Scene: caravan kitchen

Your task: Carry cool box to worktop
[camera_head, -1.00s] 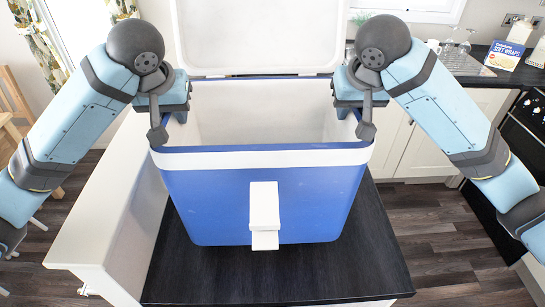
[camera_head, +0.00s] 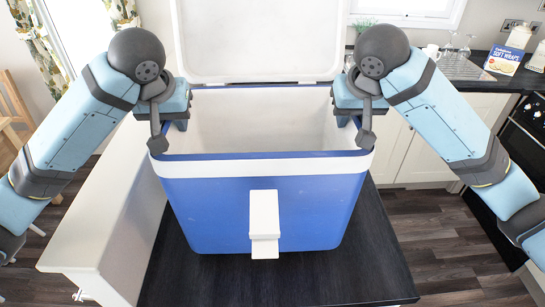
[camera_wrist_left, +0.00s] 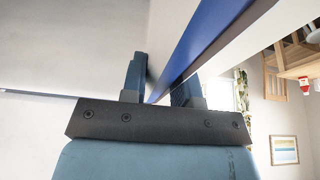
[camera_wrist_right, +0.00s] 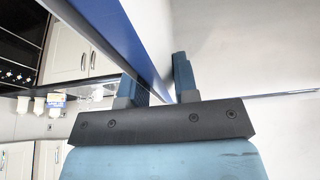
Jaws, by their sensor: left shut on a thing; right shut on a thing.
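The blue cool box (camera_head: 262,210) with a white band, white front latch and raised white lid stands open in front of me in the head view; its visible inside is empty. It is upright over the dark worktop (camera_head: 370,270); I cannot tell whether its base touches it. My left gripper (camera_head: 170,120) is shut on the box's left side rim, and my right gripper (camera_head: 352,120) is shut on the right side rim. In the left wrist view the rim (camera_wrist_left: 205,45) runs between the fingers; the right wrist view shows the same on its rim (camera_wrist_right: 125,45).
A white panel (camera_head: 105,225) runs along the worktop's left side. At the back right, a counter (camera_head: 468,68) holds glasses and a soft wraps packet (camera_head: 503,60), with a black oven (camera_head: 525,140) nearer. A wooden chair (camera_head: 15,110) stands at the left. Wooden floor is open at the right.

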